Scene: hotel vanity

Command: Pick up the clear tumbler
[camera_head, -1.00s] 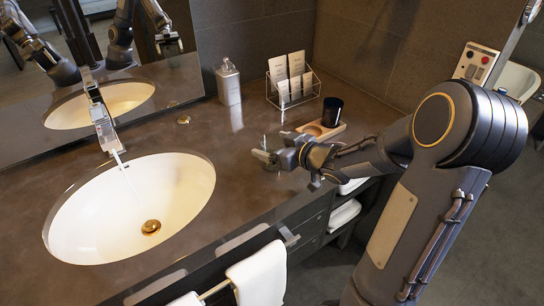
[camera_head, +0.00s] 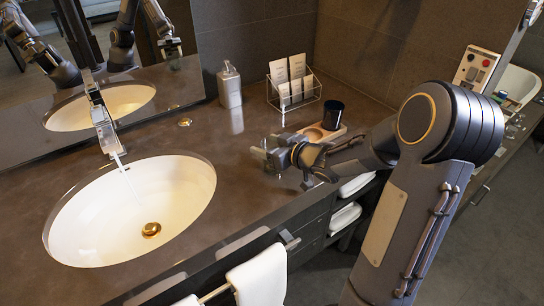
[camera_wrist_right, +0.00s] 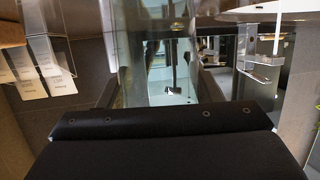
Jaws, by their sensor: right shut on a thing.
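My right gripper (camera_head: 264,153) is low over the counter, between the sink and the wooden tray. In the right wrist view, the clear tumbler (camera_wrist_right: 155,62) stands between the two dark fingers (camera_wrist_right: 155,92), and the gripper is shut on it. The tumbler's see-through wall fills the upper middle of that view. In the head view the glass is hard to make out against the gripper and the counter, so I cannot tell whether its base touches the counter. My left gripper is not directly in view.
The sink (camera_head: 185,200) with its faucet (camera_head: 103,122) lies left of the gripper. Behind are a soap dispenser (camera_head: 229,84), a wire card rack (camera_head: 316,92) and a dark cup (camera_head: 333,112) on a wooden tray (camera_head: 312,138). Towels (camera_head: 262,275) hang at the front edge.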

